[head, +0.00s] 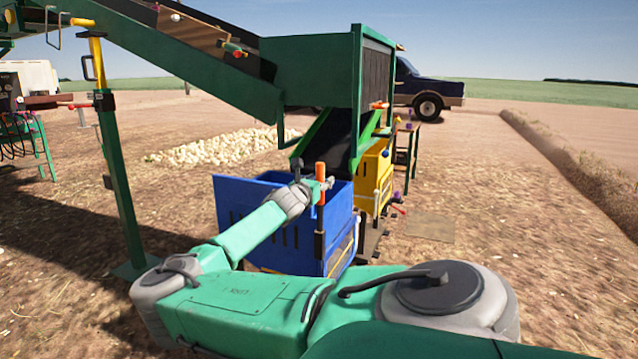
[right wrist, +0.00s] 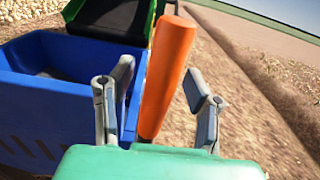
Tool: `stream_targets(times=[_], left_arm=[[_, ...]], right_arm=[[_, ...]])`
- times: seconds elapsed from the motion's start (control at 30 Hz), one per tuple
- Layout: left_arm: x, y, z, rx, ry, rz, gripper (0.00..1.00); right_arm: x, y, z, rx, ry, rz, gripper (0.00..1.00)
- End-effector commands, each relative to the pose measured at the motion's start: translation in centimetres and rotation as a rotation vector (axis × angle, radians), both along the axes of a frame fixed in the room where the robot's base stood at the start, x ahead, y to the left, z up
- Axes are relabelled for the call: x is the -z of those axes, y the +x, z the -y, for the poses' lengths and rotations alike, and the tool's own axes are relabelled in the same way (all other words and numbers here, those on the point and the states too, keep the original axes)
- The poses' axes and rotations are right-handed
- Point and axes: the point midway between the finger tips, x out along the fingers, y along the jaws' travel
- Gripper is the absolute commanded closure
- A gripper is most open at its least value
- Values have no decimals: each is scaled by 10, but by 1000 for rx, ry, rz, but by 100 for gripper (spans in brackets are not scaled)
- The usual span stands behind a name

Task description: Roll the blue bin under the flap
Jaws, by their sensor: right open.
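The blue bin (head: 297,252) stands upright on the ground in front of the machine and looks empty where its inside shows. An upright orange handle (head: 320,180) rises at its near right corner. The dark flap (head: 338,138) with green sides slopes down from the hopper, behind the blue bin. A yellow bin (head: 371,172) stands at the flap's lower right end. My right gripper (right wrist: 158,88) is open at the orange handle, which stands between its fingers in the right wrist view (right wrist: 168,75). I cannot tell whether they touch. My left gripper is not in view.
A green post (head: 118,180) stands left of the blue bin. A pile of onions (head: 215,148) lies behind. A dark pickup (head: 428,88) is parked at the back. Open ground lies to the right.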

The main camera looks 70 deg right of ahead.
Motion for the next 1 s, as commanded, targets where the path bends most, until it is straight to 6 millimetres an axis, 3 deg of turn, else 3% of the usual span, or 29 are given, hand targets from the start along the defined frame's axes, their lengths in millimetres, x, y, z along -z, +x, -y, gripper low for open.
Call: stream_targets(times=[0.2, 0.33, 0.6, 1.0], left_arm=[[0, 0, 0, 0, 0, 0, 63], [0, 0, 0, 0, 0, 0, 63], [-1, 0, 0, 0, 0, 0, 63], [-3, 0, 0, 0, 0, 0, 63]], right_arm=[[0, 0, 0, 0, 0, 0, 56], [0, 0, 0, 0, 1, 0, 100], [0, 0, 9, -1, 1, -1, 100], [-1, -10, 94, 0, -1, -2, 100]])
